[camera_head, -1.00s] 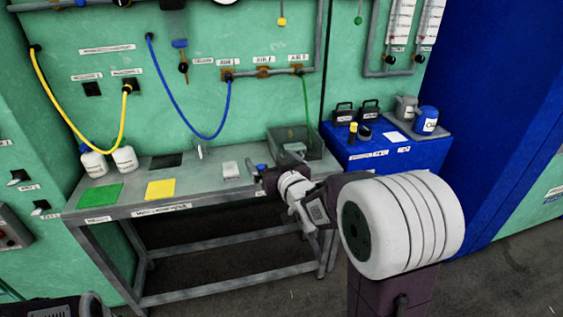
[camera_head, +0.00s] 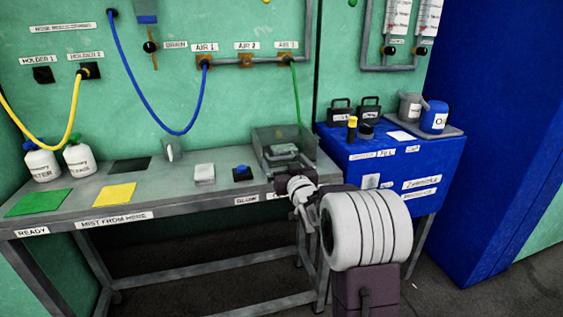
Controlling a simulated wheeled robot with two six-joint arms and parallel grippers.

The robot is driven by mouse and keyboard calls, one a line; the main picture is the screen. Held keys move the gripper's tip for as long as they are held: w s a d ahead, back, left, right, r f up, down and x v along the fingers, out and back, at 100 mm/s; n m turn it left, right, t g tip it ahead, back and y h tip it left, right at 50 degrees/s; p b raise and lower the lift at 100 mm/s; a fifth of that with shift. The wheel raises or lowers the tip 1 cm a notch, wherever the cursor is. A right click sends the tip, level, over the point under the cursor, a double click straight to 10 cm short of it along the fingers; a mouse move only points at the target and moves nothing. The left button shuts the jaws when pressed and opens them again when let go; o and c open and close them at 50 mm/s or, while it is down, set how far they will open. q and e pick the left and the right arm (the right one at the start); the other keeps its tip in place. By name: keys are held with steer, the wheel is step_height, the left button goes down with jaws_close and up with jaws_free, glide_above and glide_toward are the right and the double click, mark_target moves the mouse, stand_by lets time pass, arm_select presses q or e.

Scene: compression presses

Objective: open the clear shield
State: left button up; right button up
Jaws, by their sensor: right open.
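A see-through shield shows as a grey-edged, box-like guard (camera_head: 268,138) at the right end of the grey bench. A green hose comes down behind it, and a small pale grey object lies within its outline. I cannot tell exactly how its clear front panel sits. My right gripper (camera_head: 283,172) is at the front right of the shield, at the bench's edge. It is open and appears to hold nothing. My wrist and arm hide part of the bench corner, and I cannot tell whether the fingers touch the shield. My left gripper is out of view.
A blue cabinet (camera_head: 400,175) stands close on the right. Hoses hang along the wall.

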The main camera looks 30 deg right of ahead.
mark_target(282, 158)
steer(key=shift+x, duration=1.6)
steer(key=shift+c, duration=0.3)
